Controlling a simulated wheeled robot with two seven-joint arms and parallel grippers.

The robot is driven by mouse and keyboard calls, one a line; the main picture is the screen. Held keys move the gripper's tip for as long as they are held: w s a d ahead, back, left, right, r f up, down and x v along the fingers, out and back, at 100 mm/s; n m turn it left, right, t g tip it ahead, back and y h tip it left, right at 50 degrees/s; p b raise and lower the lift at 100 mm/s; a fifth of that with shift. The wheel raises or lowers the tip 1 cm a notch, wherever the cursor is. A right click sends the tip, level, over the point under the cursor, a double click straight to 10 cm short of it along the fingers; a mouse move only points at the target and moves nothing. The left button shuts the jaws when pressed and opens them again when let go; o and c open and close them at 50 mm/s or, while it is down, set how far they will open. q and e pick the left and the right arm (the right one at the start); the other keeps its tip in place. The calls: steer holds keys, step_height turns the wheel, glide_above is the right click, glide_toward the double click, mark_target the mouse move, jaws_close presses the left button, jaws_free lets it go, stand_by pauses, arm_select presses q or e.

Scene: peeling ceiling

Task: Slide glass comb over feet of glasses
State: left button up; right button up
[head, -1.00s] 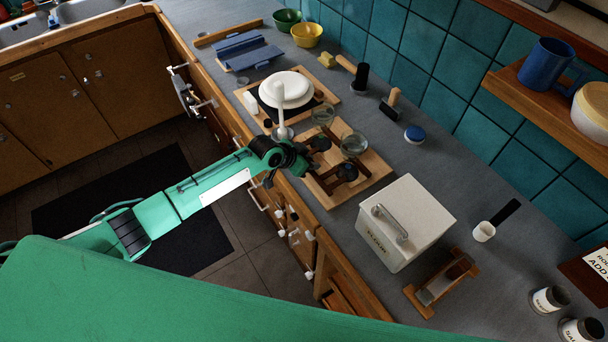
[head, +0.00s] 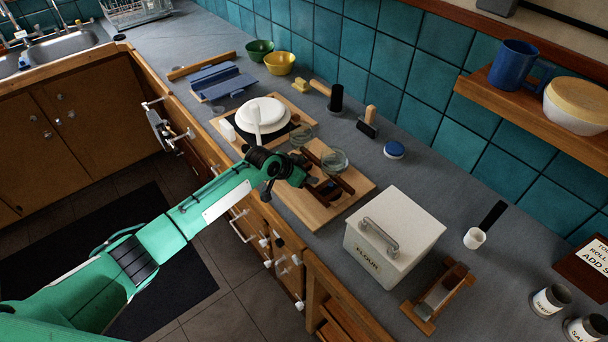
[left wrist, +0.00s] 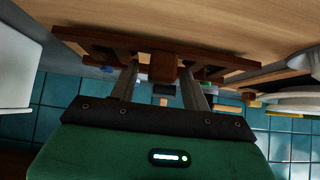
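The glass comb (head: 334,175) is a dark brown wooden piece with long bars, lying on a light wooden board (head: 308,213). Two clear glasses (head: 335,160) (head: 302,132) stand at the comb's far side; their feet are hidden or too small to make out. My left gripper (head: 322,187) is low over the board at the comb's near side. In the left wrist view, its two fingers (left wrist: 160,84) are apart, on either side of the comb's brown middle block (left wrist: 163,68), with narrow gaps showing. My right gripper is not in view.
A blue-lidded jar (head: 394,150) and brushes (head: 368,123) are behind. The tiled wall bounds the counter.

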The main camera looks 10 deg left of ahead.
arm_select(q)
steer(key=shift+s+a+r, duration=0.25)
steer(key=shift+s+a, duration=0.05)
steer(key=b+v, duration=0.3)
steer(key=v, duration=1)
steer(key=shift+b, duration=0.4)
steer(key=shift+d+f, duration=0.1)
steer(key=shift+d, duration=0.05)
